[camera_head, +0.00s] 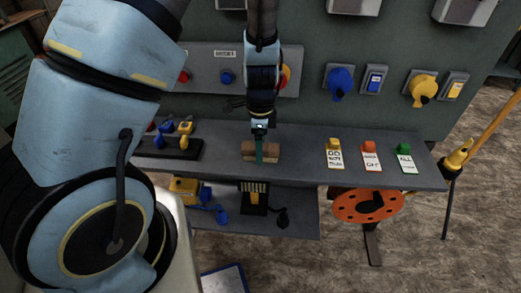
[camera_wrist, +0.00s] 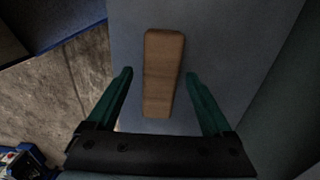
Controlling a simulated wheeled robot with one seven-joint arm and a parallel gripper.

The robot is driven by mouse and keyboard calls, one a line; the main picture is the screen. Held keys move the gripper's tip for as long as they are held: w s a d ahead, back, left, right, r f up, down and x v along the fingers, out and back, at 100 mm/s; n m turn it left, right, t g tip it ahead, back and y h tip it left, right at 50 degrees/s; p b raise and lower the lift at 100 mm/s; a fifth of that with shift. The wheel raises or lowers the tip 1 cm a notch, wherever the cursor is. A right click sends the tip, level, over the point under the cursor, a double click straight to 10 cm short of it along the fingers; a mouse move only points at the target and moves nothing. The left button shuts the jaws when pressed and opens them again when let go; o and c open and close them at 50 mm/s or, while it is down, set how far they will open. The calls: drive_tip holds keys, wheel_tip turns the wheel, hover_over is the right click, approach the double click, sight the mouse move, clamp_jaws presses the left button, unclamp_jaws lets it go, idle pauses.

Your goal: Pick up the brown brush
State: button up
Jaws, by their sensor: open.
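The brown brush (camera_head: 248,152) lies on the grey shelf, a wooden block partly hidden behind my gripper in the head view. In the wrist view the brush (camera_wrist: 163,72) shows as a long tan-brown block with rounded corners. My gripper (camera_head: 260,150) points down over it. In the wrist view my gripper (camera_wrist: 158,88) is open, with one green finger on each side of the brush and a gap on both sides. No contact shows. The height of the fingertips above the shelf is hard to tell.
The grey shelf (camera_head: 305,155) also holds yellow, red and green tags (camera_head: 370,157) at right and a dark tray (camera_head: 168,150) with small locks at left. A panel with switches (camera_head: 340,80) rises behind. A lower shelf (camera_head: 290,218) holds more items.

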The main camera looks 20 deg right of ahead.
drive_tip(key=shift+f, duration=0.35)
drive_tip(key=shift+c, duration=0.2)
clamp_jaws()
